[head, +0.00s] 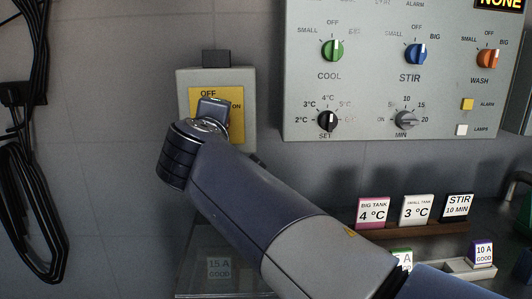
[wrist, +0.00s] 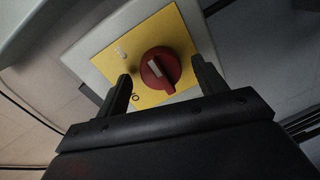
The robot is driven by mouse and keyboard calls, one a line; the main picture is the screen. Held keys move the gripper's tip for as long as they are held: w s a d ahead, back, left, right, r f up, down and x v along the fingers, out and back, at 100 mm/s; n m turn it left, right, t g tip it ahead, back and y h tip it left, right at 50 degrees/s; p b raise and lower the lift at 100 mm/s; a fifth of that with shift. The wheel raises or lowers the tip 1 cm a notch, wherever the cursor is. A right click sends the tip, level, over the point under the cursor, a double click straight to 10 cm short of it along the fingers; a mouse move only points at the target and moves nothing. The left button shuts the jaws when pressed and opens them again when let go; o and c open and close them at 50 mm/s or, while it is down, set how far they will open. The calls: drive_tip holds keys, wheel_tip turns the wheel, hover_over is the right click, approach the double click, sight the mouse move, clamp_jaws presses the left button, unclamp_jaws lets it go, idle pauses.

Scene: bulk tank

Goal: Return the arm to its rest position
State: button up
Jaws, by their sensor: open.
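My arm reaches up from the lower right in the head view, its wrist in front of the grey switch box with a yellow plate (head: 235,91). The arm hides the switch's knob there. In the wrist view, my gripper (wrist: 160,85) is open, with its two dark fingers apart. The red rotary knob (wrist: 160,68) shows beyond and between the fingertips, on the yellow plate (wrist: 118,52). Nothing is held between the fingers. I cannot tell whether a fingertip touches the plate.
A control panel (head: 375,95) with green, blue, orange and black knobs is on the wall to the right. Label cards (head: 416,209) stand on a ledge below it. A clear box (head: 200,265) sits below the switch. Black cables (head: 28,190) hang at left.

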drive_tip(key=shift+s+a+n+t+h+p, duration=0.15)
drive_tip(key=shift+s+n+h+p, duration=0.2)
drive_tip(key=shift+n+p, duration=2.45)
drive_tip(key=shift+s+a+n+t+h+p, duration=0.15)
drive_tip(key=shift+s+n+p, duration=0.25)
drive_tip(key=shift+n+p, duration=2.4)
drive_tip(key=shift+s+n+t+h+p, duration=0.2)
drive_tip(key=shift+s+n+p, duration=0.2)
drive_tip(key=shift+n+p, duration=2.35)
drive_tip(key=shift+d+f+b, duration=0.1)
drive_tip(key=shift+f+b, duration=0.05)
drive_tip(key=shift+b, duration=0.15)
